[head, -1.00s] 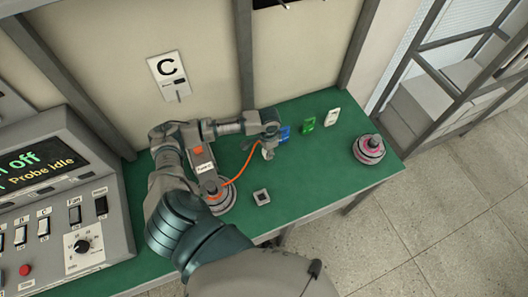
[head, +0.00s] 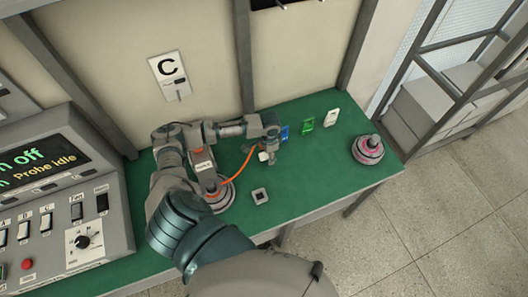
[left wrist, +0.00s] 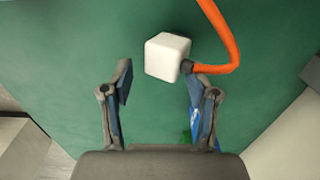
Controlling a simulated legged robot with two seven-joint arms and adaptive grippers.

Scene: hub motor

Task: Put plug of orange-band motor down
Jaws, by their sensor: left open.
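The plug is a white cube with an orange cable (head: 247,160). In the head view the plug (head: 264,156) is small, just under my left gripper (head: 269,143), over the green table. In the left wrist view the plug (left wrist: 166,57) lies around and beyond the fingertips, with the fingers (left wrist: 157,85) apart on both sides and not closed on it. The cable leads to a round motor (head: 222,197) at the left, partly covered by my arm, so its band is hard to see. I cannot tell for certain whether the plug rests on the table. My right gripper is not in view.
A small grey socket block (head: 260,196) lies in front of the gripper. Blue (head: 284,132), green (head: 307,124) and white (head: 332,118) pieces stand behind. A pink-banded motor (head: 368,149) sits at the right. A control panel (head: 75,200) is at the left. The table's middle right is clear.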

